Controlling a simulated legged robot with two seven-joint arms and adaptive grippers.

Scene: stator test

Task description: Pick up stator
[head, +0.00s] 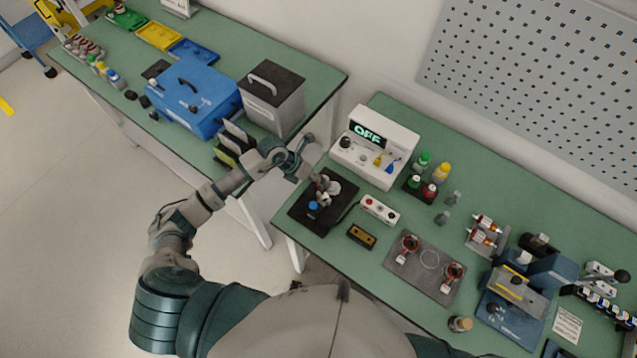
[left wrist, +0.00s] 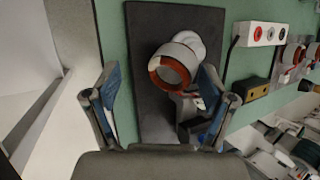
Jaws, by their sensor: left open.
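In the left wrist view, a stator (left wrist: 170,66), a ring with a copper-orange rim and white core, stands on a dark pad (left wrist: 150,25). My left gripper (left wrist: 158,78) is open, its two blue-padded fingers either side of the stator's near end; I cannot tell whether they touch it. In the head view my left gripper (head: 306,165) reaches over the upper left edge of the same dark pad (head: 343,218) and partly hides what is on it. More copper stators (head: 410,245) stand on a grey plate and on a stand (head: 487,228). My right gripper is not in view.
A white box reading OFF (head: 375,145) stands behind the pad. A button box (head: 380,210) and a small yellow-black block (head: 362,236) lie to its right. A grey bin (head: 272,98) and blue case (head: 195,100) stand on the other table. A blue press (head: 530,280) stands far right.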

